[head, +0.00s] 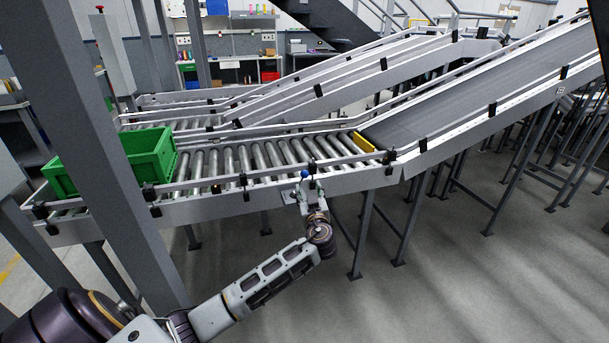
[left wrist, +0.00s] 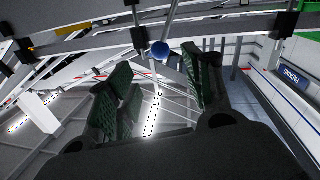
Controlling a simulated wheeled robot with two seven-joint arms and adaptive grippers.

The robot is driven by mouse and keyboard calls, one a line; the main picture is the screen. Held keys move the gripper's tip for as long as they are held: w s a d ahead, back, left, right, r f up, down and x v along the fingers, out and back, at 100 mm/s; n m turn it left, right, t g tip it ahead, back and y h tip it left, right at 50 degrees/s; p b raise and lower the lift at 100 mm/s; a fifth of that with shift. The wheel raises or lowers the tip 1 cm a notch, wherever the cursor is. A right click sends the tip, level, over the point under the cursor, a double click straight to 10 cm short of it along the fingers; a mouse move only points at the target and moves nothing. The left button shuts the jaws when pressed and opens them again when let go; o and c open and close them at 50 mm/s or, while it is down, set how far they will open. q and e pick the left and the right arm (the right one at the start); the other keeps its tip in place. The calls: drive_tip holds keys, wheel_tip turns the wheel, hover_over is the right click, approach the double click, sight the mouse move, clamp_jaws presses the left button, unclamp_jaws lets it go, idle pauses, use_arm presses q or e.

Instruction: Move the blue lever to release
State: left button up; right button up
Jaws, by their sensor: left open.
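The blue lever shows as a small blue ball knob (head: 304,173) at the near side rail of the roller conveyor. In the left wrist view the blue knob (left wrist: 160,50) sits on a thin metal rod, just beyond the fingertips. My left gripper (head: 308,192) is just below the knob at the conveyor's edge. Its two dark green padded fingers (left wrist: 155,80) are spread apart, with the knob ahead of the gap between them. I see no contact. My right gripper is in neither view.
The roller conveyor (head: 262,158) carries a green crate (head: 150,155) at its left end. A yellow bar (head: 364,142) lies at the rollers' right end, beside the inclined belt (head: 450,100). A grey post (head: 105,150) stands at the left. The floor (head: 450,270) at front right is clear.

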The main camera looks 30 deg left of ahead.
sight(305, 176)
use_arm(q)
drive_tip(key=shift+x, duration=5.95)
